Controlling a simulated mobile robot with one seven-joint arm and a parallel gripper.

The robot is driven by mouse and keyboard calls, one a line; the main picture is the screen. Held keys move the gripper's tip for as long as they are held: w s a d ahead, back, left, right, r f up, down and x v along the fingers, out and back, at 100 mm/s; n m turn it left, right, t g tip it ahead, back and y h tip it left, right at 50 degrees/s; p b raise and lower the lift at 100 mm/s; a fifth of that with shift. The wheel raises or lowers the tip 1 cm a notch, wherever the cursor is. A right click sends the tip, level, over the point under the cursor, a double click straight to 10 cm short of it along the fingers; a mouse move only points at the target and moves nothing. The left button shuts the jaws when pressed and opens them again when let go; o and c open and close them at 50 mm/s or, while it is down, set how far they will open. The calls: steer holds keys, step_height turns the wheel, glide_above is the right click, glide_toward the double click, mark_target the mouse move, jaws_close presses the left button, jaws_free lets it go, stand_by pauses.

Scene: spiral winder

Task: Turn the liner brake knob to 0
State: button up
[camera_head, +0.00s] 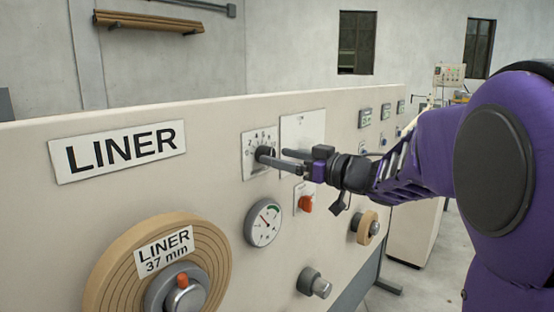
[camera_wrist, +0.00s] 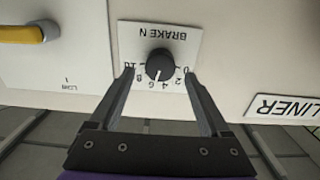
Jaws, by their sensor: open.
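The liner brake knob (camera_wrist: 159,63) is round and black, on a white plate (camera_wrist: 178,33) lettered BRAKE N, upside down in the wrist view. A scale from 0 to 10 is printed around it. Its white pointer mark looks to lie between 4 and 6. My gripper (camera_wrist: 159,74) is open, one finger on each side of the knob, with visible gaps; I cannot tell its depth from the plate. In the head view, my gripper (camera_head: 272,156) reaches the dial plate (camera_head: 248,167) from the right, and its fingers partly hide the knob.
A round gauge (camera_head: 263,222) and a liner roll (camera_head: 112,267) are lower on the panel. A LINER sign (camera_head: 118,151) is at left.

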steer(key=shift+x, duration=1.1)
jaws_close()
